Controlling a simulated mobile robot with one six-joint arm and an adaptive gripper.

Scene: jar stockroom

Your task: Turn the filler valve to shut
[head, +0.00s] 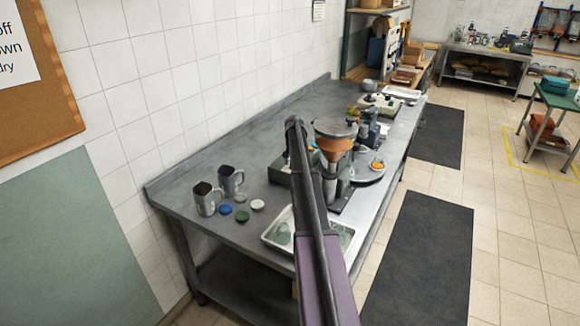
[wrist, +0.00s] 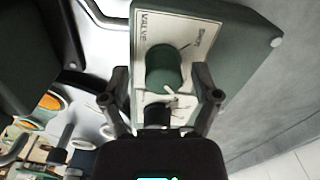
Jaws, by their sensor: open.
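The filler valve is a dark green round knob (wrist: 163,66) on a white plate lettered VALVE, on a green-grey box (wrist: 258,38) in the wrist view. A dark line and a small word I cannot read clearly lie beside the knob. My gripper (wrist: 162,80) is open, with one finger to each side of the knob. I cannot tell whether either finger touches it. In the head view the box (head: 278,175) shows partly beside my arm, which hides the knob and the gripper. The filler has an orange-filled funnel (head: 335,146).
A white tray (head: 267,238) with glass jars lies at the bench's near end. Two metal mugs (head: 207,200) and several lids (head: 242,216) stand left of it. A round plate (head: 369,172) carries a jar right of the funnel. The bench's back left (head: 250,130) is clear.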

